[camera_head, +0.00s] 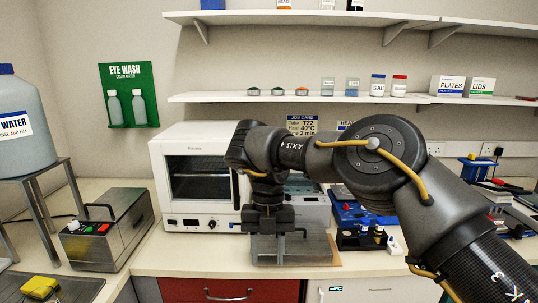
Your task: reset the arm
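My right arm comes in from the right and bends down over the bench. Its dark gripper (268,236) points downward at the bench's front middle, in front of a grey device and above a brown board (322,252). The fingertips are dark and blend with the grey shapes behind them, so I cannot tell whether they are apart or hold anything. My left arm and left gripper are not in view.
A white oven (165,165) stands left of the gripper. A grey box with buttons (107,232) and a water carboy (22,125) are farther left. Blue equipment with small black holders (348,238) stands right of the gripper. Shelves (300,97) hang above.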

